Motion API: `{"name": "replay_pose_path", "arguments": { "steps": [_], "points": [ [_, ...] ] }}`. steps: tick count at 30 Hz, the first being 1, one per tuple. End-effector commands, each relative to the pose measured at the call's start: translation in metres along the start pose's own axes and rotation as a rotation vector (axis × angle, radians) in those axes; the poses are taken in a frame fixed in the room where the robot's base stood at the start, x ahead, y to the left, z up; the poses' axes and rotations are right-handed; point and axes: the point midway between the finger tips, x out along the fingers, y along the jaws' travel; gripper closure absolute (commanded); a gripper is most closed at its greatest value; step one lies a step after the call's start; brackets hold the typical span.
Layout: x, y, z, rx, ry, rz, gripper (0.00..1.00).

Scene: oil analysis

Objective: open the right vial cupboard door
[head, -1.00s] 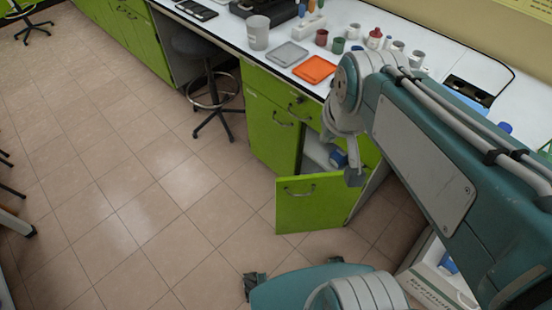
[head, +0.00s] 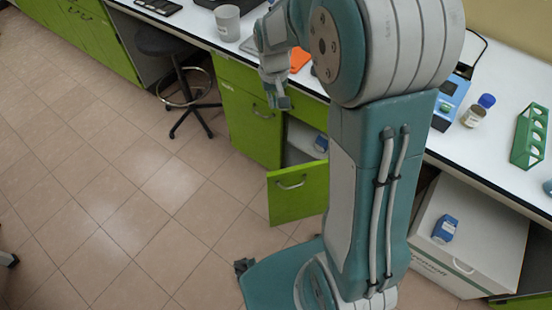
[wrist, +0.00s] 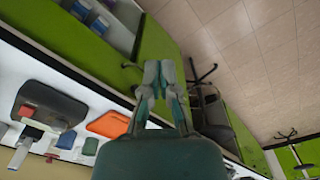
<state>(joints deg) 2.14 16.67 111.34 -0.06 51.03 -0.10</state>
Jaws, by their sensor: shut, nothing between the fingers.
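The right vial cupboard door (head: 298,190) is green with a curved handle (head: 291,183) and stands swung open, out over the floor. Behind it the pale cupboard interior (head: 298,150) shows, with a blue-marked item (head: 321,143) inside. The closed left door (head: 250,130) is beside the opening. My gripper (head: 279,101) is shut and empty, above the open door and apart from it, in front of the cabinet's upper part. The wrist view shows its fingertips together (wrist: 159,72) and the open interior (wrist: 118,14) with items at top left. My arm hides the cabinet's right part.
The white counter (head: 465,150) carries a grey cup (head: 228,24), an orange tray (head: 299,60), a blue-capped jar (head: 477,110) and a green rack (head: 530,137). A stool (head: 180,80) stands left of the cabinet. A white box (head: 470,235) is at right.

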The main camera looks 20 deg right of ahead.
Motion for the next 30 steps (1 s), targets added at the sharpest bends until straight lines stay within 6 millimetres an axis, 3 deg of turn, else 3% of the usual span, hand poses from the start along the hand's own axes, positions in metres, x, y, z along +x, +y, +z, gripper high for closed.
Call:
{"name": "replay_pose_path", "arguments": {
  "steps": [6, 15, 26, 30],
  "points": [
    [0.076, 0.004, -0.029, 0.007, -0.112, 0.000, 1.00],
    [0.177, 0.009, -0.045, 0.017, -0.237, -0.002, 1.00],
    [0.216, 0.010, -0.040, 0.019, -0.266, -0.003, 1.00],
    [0.241, 0.010, -0.033, 0.018, -0.266, -0.003, 1.00]
  ]
}}
